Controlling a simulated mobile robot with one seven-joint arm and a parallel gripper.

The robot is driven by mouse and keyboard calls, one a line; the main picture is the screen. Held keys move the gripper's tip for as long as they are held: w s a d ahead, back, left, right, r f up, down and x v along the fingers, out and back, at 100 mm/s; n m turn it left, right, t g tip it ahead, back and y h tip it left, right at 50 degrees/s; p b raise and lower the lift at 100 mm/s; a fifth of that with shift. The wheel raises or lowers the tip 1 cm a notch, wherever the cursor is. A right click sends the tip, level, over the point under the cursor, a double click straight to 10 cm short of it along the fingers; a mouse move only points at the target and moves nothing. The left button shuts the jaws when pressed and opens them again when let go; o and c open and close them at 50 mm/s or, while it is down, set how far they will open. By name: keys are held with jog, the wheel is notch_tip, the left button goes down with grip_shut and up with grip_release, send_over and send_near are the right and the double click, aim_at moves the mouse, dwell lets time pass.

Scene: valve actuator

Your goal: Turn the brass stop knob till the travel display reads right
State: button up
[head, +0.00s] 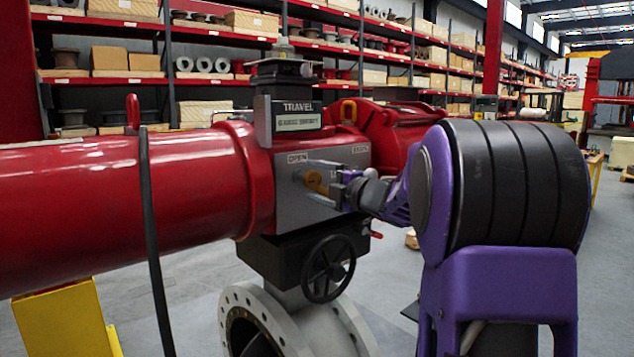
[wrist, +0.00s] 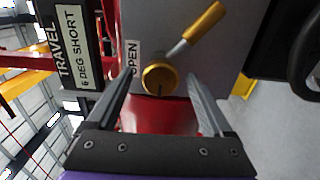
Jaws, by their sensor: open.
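The round brass knob (wrist: 160,79) has a dark line on its face and sits on the grey front plate of the red actuator, beside the OPEN label (wrist: 133,57). It also shows in the head view (head: 314,181), partly behind my gripper (head: 335,184). In the wrist view, my gripper (wrist: 161,82) is open, its two fingers on either side of the knob with gaps; whether the tips reach its depth I cannot tell. The travel display (wrist: 74,66) appears to read "6 DEG SHORT"; in the head view, the display (head: 299,121) is too small to read.
A second brass piece on a grey stem (wrist: 204,20) projects near the knob. A black handwheel (head: 328,268) is below the plate, above a grey flanged valve body (head: 240,303). The red cylinder (head: 120,195) extends left. A black hose (head: 150,220) hangs before it.

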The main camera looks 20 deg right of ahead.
jog(key=b+v, duration=0.1)
jog(key=v, duration=1.6)
jog(key=shift+s, duration=0.2)
